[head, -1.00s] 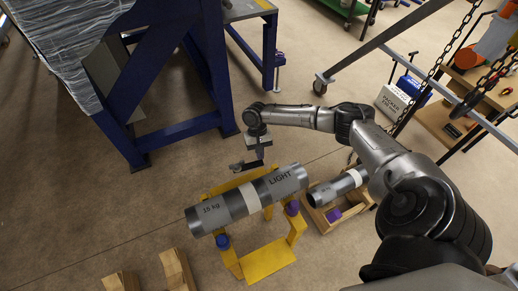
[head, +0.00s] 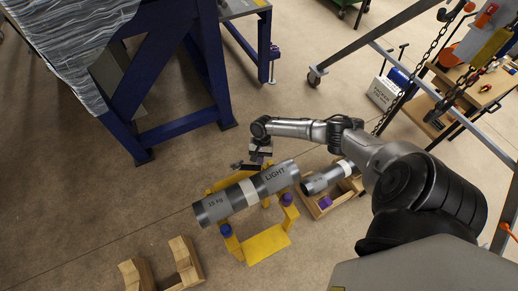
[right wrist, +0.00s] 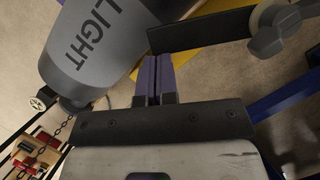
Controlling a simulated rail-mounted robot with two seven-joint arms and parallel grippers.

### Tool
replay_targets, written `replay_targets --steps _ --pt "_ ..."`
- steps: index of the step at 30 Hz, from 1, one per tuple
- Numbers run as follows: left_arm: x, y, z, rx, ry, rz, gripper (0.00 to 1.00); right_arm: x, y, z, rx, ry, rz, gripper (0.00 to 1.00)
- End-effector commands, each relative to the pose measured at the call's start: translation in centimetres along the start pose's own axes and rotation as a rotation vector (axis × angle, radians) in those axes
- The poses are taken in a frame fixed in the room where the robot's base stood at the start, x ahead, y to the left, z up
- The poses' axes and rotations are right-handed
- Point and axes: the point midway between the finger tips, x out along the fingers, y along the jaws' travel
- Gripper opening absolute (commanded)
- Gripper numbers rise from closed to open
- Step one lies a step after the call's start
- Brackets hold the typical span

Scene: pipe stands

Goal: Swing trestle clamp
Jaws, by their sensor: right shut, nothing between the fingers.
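A yellow trestle (head: 267,244) carries a grey pipe (head: 246,192) marked "LIGHT" and "15 kg". A dark flat clamp bar (head: 245,166) sits at its far side. In the right wrist view the black bar (right wrist: 205,33) has a round knob (right wrist: 280,28) at its right end, and the pipe's "LIGHT" end (right wrist: 88,48) is at upper left. My right gripper (head: 260,158) is behind the pipe, close to the bar. Its purple fingers (right wrist: 155,62) are shut with nothing between them. Their tips are beside the bar's left end; I cannot tell whether they touch. My left gripper is not in view.
A smaller grey pipe (head: 322,178) lies in a wooden cradle (head: 345,193) right of the trestle. An empty wooden stand (head: 160,265) is at front left. A blue steel frame (head: 185,127) stands behind at left. A grey gantry leg (head: 378,42) and chains are at right.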

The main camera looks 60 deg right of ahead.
Motion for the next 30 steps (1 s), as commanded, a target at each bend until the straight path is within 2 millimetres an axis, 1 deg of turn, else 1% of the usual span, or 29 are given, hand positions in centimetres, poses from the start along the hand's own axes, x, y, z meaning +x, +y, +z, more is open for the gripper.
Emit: replay_targets --steps 1,3,6,12,18,24,30 --pt "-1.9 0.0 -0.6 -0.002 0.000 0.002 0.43 -0.4 0.3 0.9 0.038 -0.006 -0.010 0.00" --pt "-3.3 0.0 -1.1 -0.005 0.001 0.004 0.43 -0.2 0.5 1.5 0.094 -0.006 -0.032 0.00" --pt "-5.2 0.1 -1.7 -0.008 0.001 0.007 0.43 0.1 0.7 2.4 0.177 -0.006 -0.066 0.00" --pt "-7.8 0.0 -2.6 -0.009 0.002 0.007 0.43 1.0 0.7 3.8 0.328 -0.005 -0.127 0.00" --pt "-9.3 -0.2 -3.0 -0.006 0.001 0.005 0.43 1.7 0.6 4.8 0.443 -0.004 -0.175 0.00" --pt "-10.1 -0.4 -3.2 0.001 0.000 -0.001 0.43 2.1 0.4 5.3 0.444 -0.002 -0.174 0.00" --pt "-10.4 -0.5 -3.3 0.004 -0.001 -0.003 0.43 2.4 0.4 5.6 0.440 -0.001 -0.173 0.00"
